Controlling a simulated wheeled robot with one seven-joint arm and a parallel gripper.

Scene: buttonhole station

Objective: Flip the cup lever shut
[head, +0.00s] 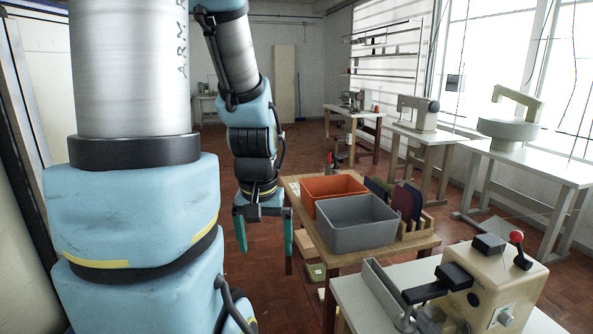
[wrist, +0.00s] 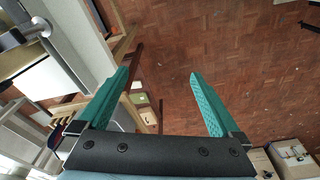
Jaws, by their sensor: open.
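A cream buttonhole machine (head: 500,283) stands on a white table at the lower right of the head view. A short black lever with a red ball knob (head: 517,237) rises from its top right, tilted; I cannot tell for sure that this is the cup lever, or whether it is open or shut. A black arm (head: 426,291) reaches left from the machine. My gripper (head: 264,234) hangs fingers down, left of the bins and well apart from the machine. It is open and empty; its teal fingers also show wide apart in the wrist view (wrist: 159,76).
A wooden table (head: 345,262) between my gripper and the machine carries an orange bin (head: 333,186), a grey bin (head: 356,224) and a rack of coloured panels (head: 408,208). Other sewing machines stand on tables behind. Brick-red floor (wrist: 240,60) is open beneath my gripper.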

